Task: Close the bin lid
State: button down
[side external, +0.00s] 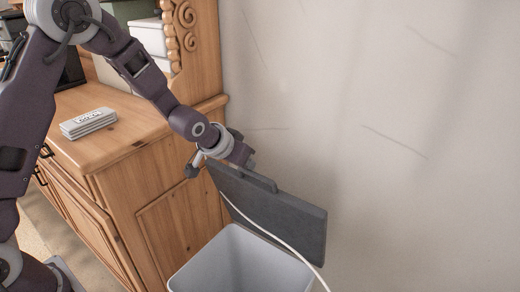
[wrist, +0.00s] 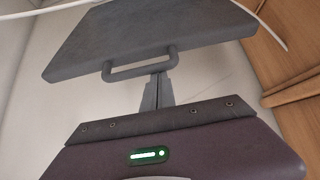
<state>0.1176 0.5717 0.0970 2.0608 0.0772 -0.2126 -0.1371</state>
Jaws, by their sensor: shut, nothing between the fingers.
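The bin (side external: 205,262) is a light grey open container at the bottom of the side view. Its dark grey lid (side external: 285,222) stands raised at the back of the bin, near the wall. A bar handle (side external: 262,181) sits at the lid's top edge. My gripper (side external: 250,162) is just above and behind the lid's upper left edge. In the wrist view the lid (wrist: 150,32) and its handle (wrist: 140,63) lie ahead of the shut, empty fingers (wrist: 160,78). I cannot tell whether the fingers touch the handle.
A wooden dresser (side external: 155,205) stands left of the bin, close to it. A white cable (side external: 270,235) runs in front of the lid. The pale wall (side external: 400,120) is close behind; the right side is clear.

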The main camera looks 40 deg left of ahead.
jog(key=s+f, duration=0.4)
jog(key=s, duration=0.7)
jog(key=shift+f, duration=0.25)
